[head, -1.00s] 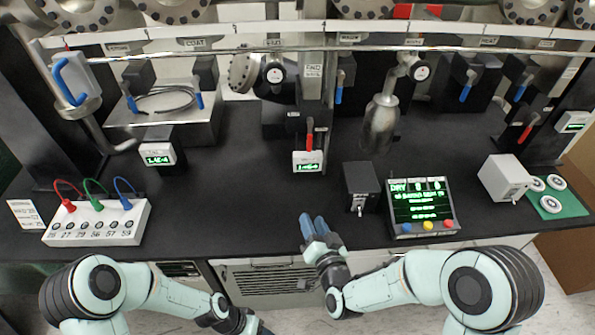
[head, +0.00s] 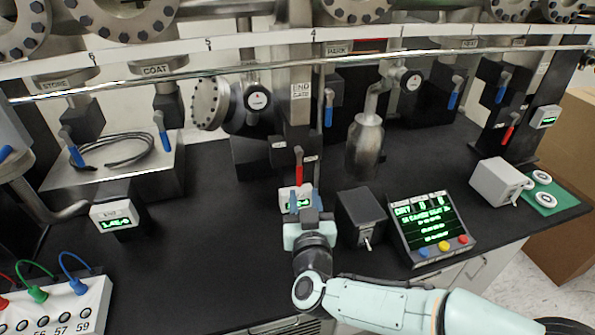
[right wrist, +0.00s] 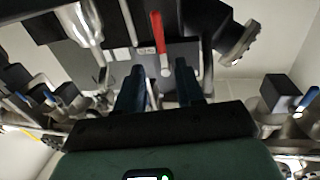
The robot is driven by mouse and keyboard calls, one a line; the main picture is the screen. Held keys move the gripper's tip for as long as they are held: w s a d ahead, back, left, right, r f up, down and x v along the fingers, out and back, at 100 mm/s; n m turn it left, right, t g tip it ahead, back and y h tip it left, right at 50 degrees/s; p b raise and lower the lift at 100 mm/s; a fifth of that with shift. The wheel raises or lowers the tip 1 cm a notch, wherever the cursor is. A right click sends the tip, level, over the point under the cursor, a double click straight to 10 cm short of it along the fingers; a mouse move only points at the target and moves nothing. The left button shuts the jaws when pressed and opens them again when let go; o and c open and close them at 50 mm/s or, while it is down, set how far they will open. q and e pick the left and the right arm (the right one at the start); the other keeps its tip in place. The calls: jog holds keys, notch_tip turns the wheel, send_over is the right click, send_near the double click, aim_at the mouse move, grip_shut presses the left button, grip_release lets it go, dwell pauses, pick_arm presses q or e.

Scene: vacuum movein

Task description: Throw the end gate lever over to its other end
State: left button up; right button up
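The fingers also show apart in the right wrist view (right wrist: 159,72). I cannot tell the exact gap to the lever; no contact shows. My left gripper is out of view.
A small readout (head: 290,199) sits behind my right fingers. A black switch box (head: 361,218) stands close right of the gripper, then a sloped display panel (head: 432,228). Bare black benchtop (head: 215,240) lies to the left.

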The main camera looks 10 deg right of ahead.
aim_at(300, 172)
jog(key=w, duration=0.3)
jog(key=w+d, duration=0.1)
jog(key=w, duration=0.6)
jog(key=shift+w+d, duration=0.15)
jog(key=shift+d, duration=0.15)
grip_shut()
